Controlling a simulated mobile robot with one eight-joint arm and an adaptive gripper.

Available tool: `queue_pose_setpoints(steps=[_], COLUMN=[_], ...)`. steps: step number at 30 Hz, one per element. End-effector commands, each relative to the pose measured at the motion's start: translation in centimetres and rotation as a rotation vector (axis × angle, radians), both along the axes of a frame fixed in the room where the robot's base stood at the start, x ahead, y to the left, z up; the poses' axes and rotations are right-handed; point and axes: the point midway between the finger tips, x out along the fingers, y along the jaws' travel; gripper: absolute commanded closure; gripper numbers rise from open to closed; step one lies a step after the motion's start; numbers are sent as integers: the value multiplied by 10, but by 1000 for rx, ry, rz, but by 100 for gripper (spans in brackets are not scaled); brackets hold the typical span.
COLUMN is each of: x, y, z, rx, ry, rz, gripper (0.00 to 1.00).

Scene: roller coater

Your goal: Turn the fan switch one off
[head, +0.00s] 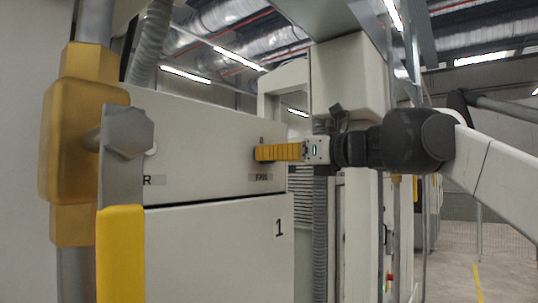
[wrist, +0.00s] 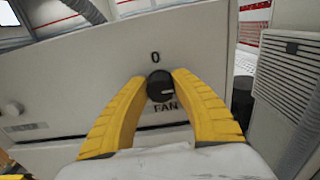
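The fan switch is a round black knob (wrist: 160,86) on a pale cabinet panel. A "0" is printed above it and "FAN" below. A light pointer mark on the knob points to the right, not up at the "0". My gripper (wrist: 158,77) has its two yellow fingers on either side of the knob, with a thin gap showing at the left finger. I cannot tell if the right finger touches it. In the head view my gripper (head: 258,153) reaches leftward to the panel above the FAN label (head: 262,177), and its fingers hide the knob.
A yellow and grey handle post (head: 121,200) stands close at left in the head view. A vented box (wrist: 292,75) and grey hose (wrist: 305,140) are to the right.

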Motion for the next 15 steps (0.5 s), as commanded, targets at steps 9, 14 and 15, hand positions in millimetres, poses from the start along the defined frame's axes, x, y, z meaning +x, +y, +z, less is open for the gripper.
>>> queue_pose_setpoints(steps=[9,14,15], x=[0,0,0], y=[0,0,1], z=[1,1,2], rx=[-15,-56,-71], ry=[-20,-73,-93], rz=[0,0,0], gripper=[100,100,100])
